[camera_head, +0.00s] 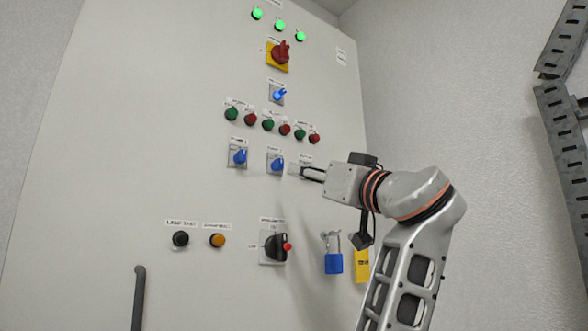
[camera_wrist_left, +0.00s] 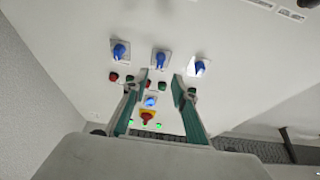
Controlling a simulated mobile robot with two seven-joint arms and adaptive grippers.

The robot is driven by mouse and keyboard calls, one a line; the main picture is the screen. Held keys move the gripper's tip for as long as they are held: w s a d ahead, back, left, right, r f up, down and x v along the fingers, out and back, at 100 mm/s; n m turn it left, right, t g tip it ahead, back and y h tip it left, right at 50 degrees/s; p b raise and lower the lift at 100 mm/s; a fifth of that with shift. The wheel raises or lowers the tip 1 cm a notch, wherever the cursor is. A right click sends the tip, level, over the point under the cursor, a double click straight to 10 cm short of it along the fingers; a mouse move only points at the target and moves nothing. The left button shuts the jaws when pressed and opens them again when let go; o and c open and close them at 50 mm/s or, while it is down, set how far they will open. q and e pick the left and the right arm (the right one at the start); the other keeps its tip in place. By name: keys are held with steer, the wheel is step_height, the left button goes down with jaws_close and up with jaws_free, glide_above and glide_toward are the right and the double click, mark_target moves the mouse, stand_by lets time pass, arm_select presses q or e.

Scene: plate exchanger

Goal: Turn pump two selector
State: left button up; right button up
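The pump two selector (camera_head: 277,163) is the middle blue knob in the row of three on the panel. Its handle stands close to upright. In the left wrist view, where the panel appears upside down, the middle selector (camera_wrist_left: 160,60) lies beyond the fingertips, in line with the gap between them. My left gripper (camera_head: 308,172) is just right of the selector in the head view, in front of the third selector, which it hides. My right gripper is not in view.
The pump one selector (camera_head: 238,156) is left of the middle one; the third selector (camera_wrist_left: 120,50) shows in the wrist view. Red and green buttons (camera_head: 268,124) sit above the row. A black rotary switch (camera_head: 277,247) and a blue padlock (camera_head: 334,262) are below.

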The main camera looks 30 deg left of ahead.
arm_select(q)
steer(key=shift+v, duration=1.55)
